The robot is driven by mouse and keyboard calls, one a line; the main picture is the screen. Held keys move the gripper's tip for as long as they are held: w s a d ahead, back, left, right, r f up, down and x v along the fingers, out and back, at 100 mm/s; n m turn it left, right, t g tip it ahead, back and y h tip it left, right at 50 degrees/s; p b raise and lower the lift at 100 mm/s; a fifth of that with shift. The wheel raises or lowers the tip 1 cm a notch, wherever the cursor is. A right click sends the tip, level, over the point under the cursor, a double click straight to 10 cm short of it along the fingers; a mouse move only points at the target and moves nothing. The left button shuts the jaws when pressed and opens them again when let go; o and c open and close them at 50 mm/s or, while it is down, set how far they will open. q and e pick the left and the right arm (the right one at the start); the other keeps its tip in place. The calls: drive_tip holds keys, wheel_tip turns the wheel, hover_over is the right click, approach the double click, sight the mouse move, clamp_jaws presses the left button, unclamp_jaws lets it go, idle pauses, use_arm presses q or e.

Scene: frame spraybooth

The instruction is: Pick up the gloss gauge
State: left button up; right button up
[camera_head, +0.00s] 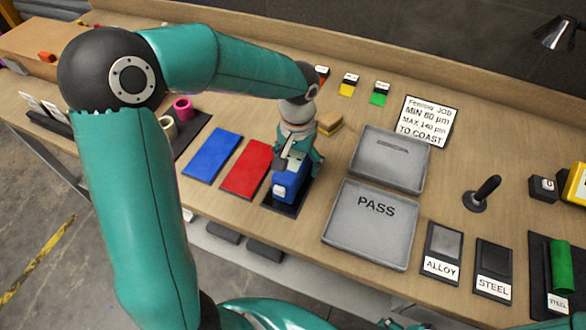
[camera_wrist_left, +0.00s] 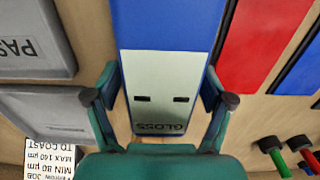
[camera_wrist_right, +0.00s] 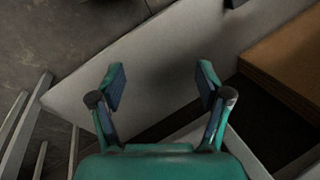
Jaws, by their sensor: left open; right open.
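The gloss gauge (camera_head: 289,184) is a blue block on a dark mat (camera_head: 275,203), in the middle of the bench. In the left wrist view the gauge (camera_wrist_left: 165,35) shows a pale top plate with two dark slots and the word GLOSS. My left gripper (camera_head: 296,160) is over the gauge, pointing down. In its wrist view the open fingers (camera_wrist_left: 160,90) stand on either side of the pale plate, with small gaps visible. I cannot tell how deep the fingers reach. My right gripper (camera_wrist_right: 160,82) is open and empty, away from the gauge.
Red (camera_head: 247,168) and blue (camera_head: 213,155) panels lie left of the gauge. A grey PASS tray (camera_head: 340,247) and another grey tray (camera_head: 370,174) stand to its right. A sign (camera_head: 428,120) lies behind. A sponge-like block (camera_head: 330,123) is close behind my left gripper.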

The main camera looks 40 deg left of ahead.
use_arm(q)
drive_tip(key=c, duration=1.5)
drive_tip(key=shift+r, duration=0.1)
wheel_tip(320, 180, up, 20)
drive_tip(key=shift+f+p, duration=0.1)
drive_tip(key=shift+p, duration=0.4)
drive_tip(key=shift+f, duration=0.15)
drive_tip(key=shift+f+b, duration=5.6)
drive_tip(key=shift+f, duration=1.9)
